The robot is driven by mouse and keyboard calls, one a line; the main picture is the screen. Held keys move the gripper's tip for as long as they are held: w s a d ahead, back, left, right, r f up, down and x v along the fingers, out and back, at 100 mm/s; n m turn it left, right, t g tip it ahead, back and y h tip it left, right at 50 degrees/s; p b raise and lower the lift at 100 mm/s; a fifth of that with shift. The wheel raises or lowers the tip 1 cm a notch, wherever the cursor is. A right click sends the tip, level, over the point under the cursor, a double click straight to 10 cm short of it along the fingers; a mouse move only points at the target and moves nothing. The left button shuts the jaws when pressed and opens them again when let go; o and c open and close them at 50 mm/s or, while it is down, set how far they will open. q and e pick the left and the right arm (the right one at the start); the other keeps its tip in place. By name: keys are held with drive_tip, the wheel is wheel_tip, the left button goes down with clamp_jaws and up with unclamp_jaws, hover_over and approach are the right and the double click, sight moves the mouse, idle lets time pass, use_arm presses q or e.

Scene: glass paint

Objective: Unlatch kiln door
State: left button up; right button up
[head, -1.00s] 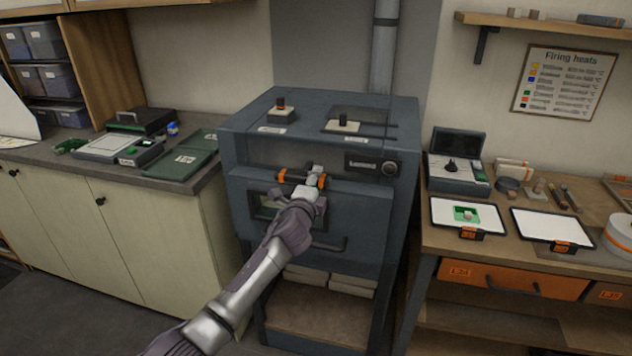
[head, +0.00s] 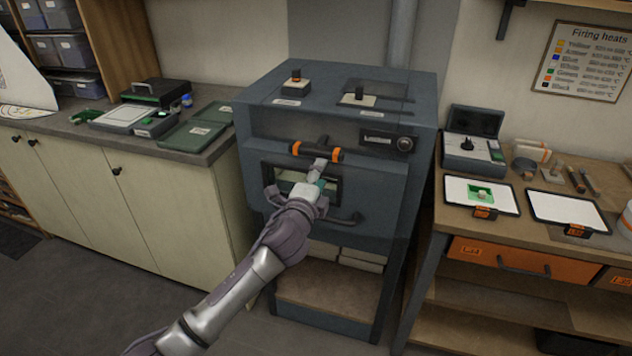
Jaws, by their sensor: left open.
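The kiln (head: 270,190) is a dark blue-grey box in the middle of the head view. Its front door has a small window and a lower dark handle (head: 337,219). The latch (head: 315,152), a dark bar with orange bands, lies across the upper front, close to level. My left gripper (head: 318,172) is open just below the middle of the latch bar, in front of the window. Its fingertips are small and partly merge with the dark latch parts, so contact cannot be told. The door looks closed. My right gripper is not in view.
Two controls (head: 296,84) sit on the kiln top. A round knob (head: 404,144) is at the front's upper right. A cabinet counter with green mats (head: 187,138) stands left. A workbench with white trays (head: 567,211) and an orange drawer (head: 520,262) stands right.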

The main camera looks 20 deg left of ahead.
use_arm(q)
drive_tip(key=shift+s, duration=1.1)
drive_tip(key=shift+f, duration=0.1)
drive_tip(key=s+a+f+n+g, duration=0.2)
drive_tip(key=f, duration=0.9)
drive_tip(key=s+a+f+n+g, duration=0.1)
drive_tip(key=s+f+n+g, duration=0.15)
drive_tip(key=f, duration=0.85)
drive_tip(key=s+a+f+n+g, duration=0.1)
drive_tip(key=s+f+n+g, duration=0.1)
drive_tip(key=s+f, duration=0.7)
drive_tip(key=s+a+f+n+g, duration=0.2)
drive_tip(key=s+f+g, duration=0.15)
drive_tip(key=f, duration=0.85)
drive_tip(key=s+f+n+g, duration=0.2)
drive_tip(key=s+f, duration=0.4)
drive_tip(key=s, duration=0.8)
drive_tip(key=s+f+n+g, duration=0.2)
drive_tip(key=s+f, duration=0.5)
drive_tip(key=s, duration=0.6)
drive_tip(key=s+f+n+g, duration=0.3)
drive_tip(key=s+f, duration=0.3)
drive_tip(key=s, duration=0.8)
drive_tip(key=shift+s+f+n+y, duration=0.3)
drive_tip(key=shift+s+f+n, duration=0.05)
